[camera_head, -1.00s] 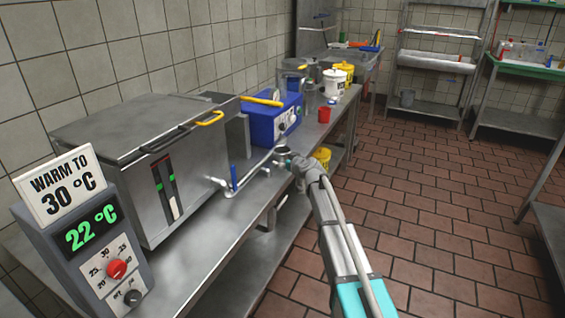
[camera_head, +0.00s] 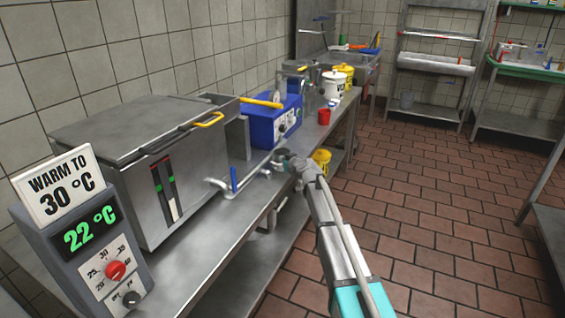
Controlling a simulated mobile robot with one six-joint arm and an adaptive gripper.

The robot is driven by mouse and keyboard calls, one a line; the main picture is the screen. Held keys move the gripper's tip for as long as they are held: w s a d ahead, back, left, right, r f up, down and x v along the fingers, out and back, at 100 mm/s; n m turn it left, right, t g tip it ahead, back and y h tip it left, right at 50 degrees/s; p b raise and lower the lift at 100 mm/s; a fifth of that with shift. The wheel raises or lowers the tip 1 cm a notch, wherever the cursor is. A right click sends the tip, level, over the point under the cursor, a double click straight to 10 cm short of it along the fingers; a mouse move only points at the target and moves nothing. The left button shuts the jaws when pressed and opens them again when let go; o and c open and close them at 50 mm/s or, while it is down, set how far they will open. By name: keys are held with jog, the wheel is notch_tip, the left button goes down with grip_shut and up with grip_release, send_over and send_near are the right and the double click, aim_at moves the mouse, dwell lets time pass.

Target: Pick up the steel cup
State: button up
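My gripper (camera_head: 283,160) is at the end of my arm, over the front edge of the steel bench, just right of the bent pipe with the blue handle. It is small and seen from behind, so its fingers cannot be made out. A grey metal vessel (camera_head: 311,97) stands farther back on the bench, beside the blue box; it may be the steel cup, but it is too small to be sure. It is apart from my gripper, which is nearer the camera.
A yellow bucket (camera_head: 321,158) sits below. The tiled floor at right is clear.

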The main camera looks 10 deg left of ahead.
jog(key=shift+c, duration=1.1)
jog(key=shift+r, duration=0.15)
notch_tip(320, 180, up, 3)
jog(key=p, duration=0.3)
jog(key=s+d+r+p, duration=0.2)
jog(key=s+r+p, duration=0.7)
jog(key=s, duration=0.4)
jog(key=shift+s+d+r+p, duration=0.25)
jog(key=shift+s+r+p, duration=0.15)
jog(key=shift+p, duration=0.1)
